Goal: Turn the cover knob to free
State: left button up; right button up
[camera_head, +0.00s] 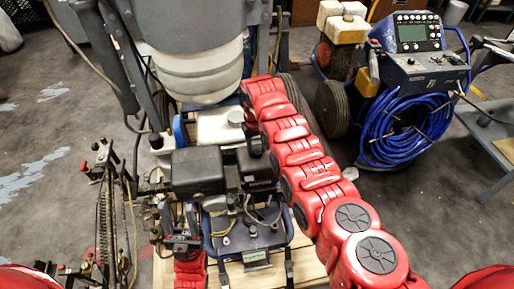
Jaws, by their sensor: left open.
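The line striper (240,225) stands in the middle on a wooden pallet, with a white tank (219,127) and dark boxy engine parts (198,170). I cannot pick out the cover knob for sure; a dark round cap (237,117) shows on the white tank. My left gripper (181,243) is low at the striper's left side, open, with nothing clearly between its fingers. My right arm reaches up from the lower right across the striper's right side. Its dark gripper end (257,144) is beside the white tank, mostly hidden, and its fingers cannot be made out.
A grey and white hopper (198,55) rises behind the engine. Another machine with a control panel (415,45) and coiled blue hose (400,125) stands at the right back. Levers and a coil spring (103,225) crowd the left. The floor at far left is open.

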aim_at(255, 151)
jog(key=o, duration=0.4)
notch_tip(255, 151, up, 17)
jog(key=shift+a+r+b, duration=0.2)
jog(key=shift+a+b, duration=0.05)
jog(key=shift+b, duration=0.15)
jog(key=shift+s, duration=0.1)
